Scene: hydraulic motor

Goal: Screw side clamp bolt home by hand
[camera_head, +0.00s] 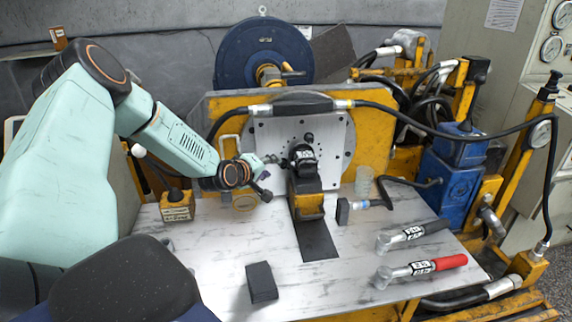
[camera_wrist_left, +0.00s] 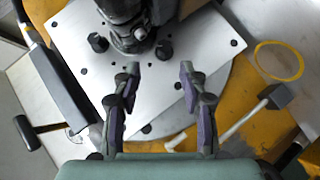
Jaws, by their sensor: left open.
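My left gripper (camera_head: 271,177) is beside the dark hydraulic motor (camera_head: 303,160) in the head view, at its left. In the left wrist view the two fingers of this gripper (camera_wrist_left: 160,70) are apart, with nothing between them. The motor's dark body (camera_wrist_left: 128,25) is just beyond the fingertips, against the grey mounting plate (camera_wrist_left: 218,47). Two black bolt-like knobs flank it, a left one (camera_wrist_left: 97,43) and a right one (camera_wrist_left: 163,50); the right one lies ahead of the gap between the fingers. I cannot tell which is the side clamp bolt. My right gripper is not in view.
The pale worktop (camera_head: 350,275) holds a black block (camera_head: 261,283), a red-handled torque wrench (camera_head: 425,267), a black-handled one (camera_head: 410,235), a small mallet (camera_head: 343,211) and a clear cup (camera_head: 363,182). A black hose (camera_head: 430,122) arches over the plate. The front middle is mostly free.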

